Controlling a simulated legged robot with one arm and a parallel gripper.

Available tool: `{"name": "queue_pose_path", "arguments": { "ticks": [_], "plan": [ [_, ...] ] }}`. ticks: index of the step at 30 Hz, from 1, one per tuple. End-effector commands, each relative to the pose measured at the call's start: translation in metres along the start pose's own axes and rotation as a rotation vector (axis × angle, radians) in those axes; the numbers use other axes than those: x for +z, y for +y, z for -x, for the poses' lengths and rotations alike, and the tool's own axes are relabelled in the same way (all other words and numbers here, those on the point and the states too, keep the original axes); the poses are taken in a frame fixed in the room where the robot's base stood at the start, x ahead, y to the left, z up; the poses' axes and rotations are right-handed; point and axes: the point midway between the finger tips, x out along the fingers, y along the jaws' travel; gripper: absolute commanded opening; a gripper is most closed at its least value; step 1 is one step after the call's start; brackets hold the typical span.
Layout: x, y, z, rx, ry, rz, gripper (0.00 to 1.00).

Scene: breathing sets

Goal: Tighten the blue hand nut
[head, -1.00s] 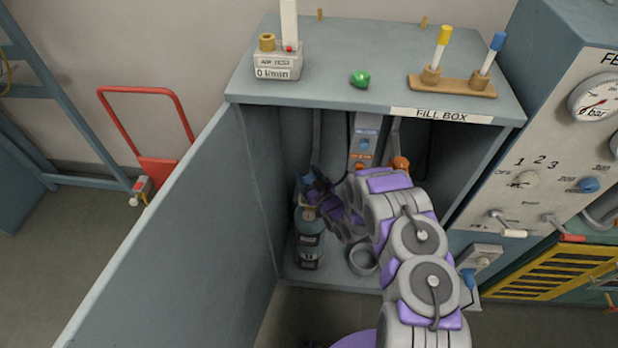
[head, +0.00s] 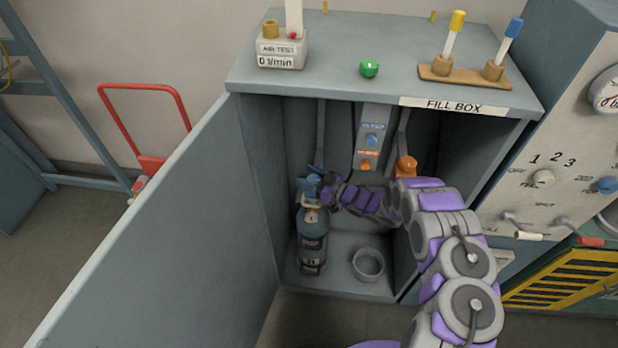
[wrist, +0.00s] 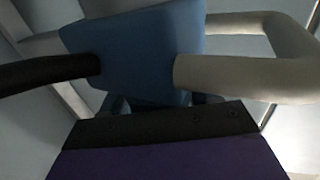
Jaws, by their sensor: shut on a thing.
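The blue hand nut (head: 309,183) is at the top of a dark blue cylinder (head: 312,240) standing upright inside the fill box. My gripper (head: 325,190) reaches in from the right and is shut on the nut; the exact contact is partly hidden. In the wrist view a blue block (wrist: 140,50) fills the upper middle, just beyond the dark edge of my gripper (wrist: 165,122). A black hose (wrist: 45,72) meets the block on the left and a pale looped bar (wrist: 240,75) on the right.
The fill box (head: 375,85) is open, its door (head: 165,230) swung left. An empty ring holder (head: 368,264) sits right of the cylinder. Above are a blue knob (head: 372,139), an orange knob (head: 366,165) and an orange fitting (head: 406,168). A gauge panel (head: 560,160) stands right.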

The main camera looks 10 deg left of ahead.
Motion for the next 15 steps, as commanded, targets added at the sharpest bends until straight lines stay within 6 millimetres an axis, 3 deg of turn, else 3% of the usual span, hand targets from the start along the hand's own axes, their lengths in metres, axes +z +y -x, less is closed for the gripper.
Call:
{"name": "queue_pose_path", "arguments": {
  "ticks": [10, 11, 15],
  "plan": [
    [-0.0028, 0.0028, 0.0001, 0.003, 0.005, 0.003, 0.30],
    [-0.0028, 0.0028, 0.0001, 0.003, 0.005, 0.003, 0.62],
    [-0.0020, 0.0021, 0.0001, 0.002, 0.004, 0.001, 0.75]
  ]
}}
